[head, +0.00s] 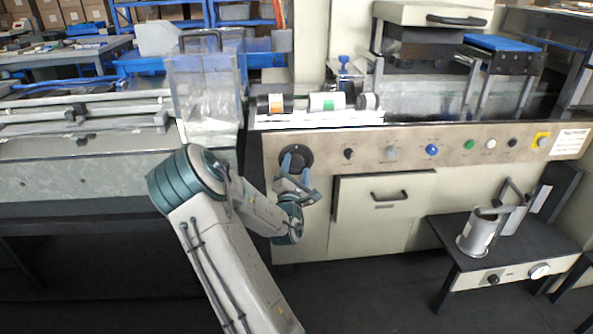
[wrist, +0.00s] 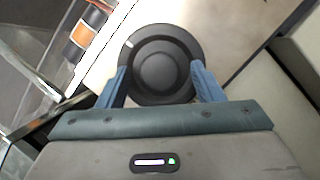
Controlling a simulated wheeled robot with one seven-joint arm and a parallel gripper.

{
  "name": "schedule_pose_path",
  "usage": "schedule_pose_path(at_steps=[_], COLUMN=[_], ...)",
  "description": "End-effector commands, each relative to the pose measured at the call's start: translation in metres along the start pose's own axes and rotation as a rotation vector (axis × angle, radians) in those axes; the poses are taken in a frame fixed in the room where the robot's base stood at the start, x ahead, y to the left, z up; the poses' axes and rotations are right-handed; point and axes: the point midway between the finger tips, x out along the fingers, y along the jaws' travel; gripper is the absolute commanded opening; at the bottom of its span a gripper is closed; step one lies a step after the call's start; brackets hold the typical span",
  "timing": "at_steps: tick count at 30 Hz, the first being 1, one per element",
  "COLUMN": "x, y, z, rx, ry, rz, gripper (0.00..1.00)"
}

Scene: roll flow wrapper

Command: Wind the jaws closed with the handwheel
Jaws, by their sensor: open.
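The handwheel, a round black disc (head: 296,158) with a raised hub, sits on the left end of the beige machine front panel. It fills the middle of the wrist view (wrist: 160,62), with a small white mark at its upper left rim. My gripper (head: 293,160) is open at the wheel, and its two blue fingers (wrist: 159,82) lie on the left and right of the wheel's lower part. I cannot tell whether the fingers touch the rim. I cannot tell which part of the machine is the jaws.
Right of the wheel, the panel carries several knobs, including a blue one (head: 432,150) and a green one (head: 470,145). Below is a drawer with a black handle (head: 389,196). Rolls (head: 327,101) lie above the panel. A low black stand (head: 520,252) holds a metal canister (head: 478,235).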

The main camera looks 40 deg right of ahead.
Motion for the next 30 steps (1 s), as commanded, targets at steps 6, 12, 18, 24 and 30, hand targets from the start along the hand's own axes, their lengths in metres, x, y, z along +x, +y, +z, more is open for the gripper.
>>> schedule_pose_path(at_steps=[6, 12, 18, 24, 30], x=[0.0019, 0.0017, 0.0016, 0.0015, 0.0015], y=[-0.0001, -0.0001, -0.0001, 0.0004, 0.0019], z=[-0.0001, -0.0001, -0.0002, -0.0003, -0.0004], rx=[0.0, 0.0, 0.001, 0.033, 0.132], ry=[0.001, 0.001, 0.001, 0.0, -0.003], rz=[-0.001, -0.001, -0.001, -0.014, -0.05], gripper=[0.61, 0.27, 0.16, 0.16, 0.16])
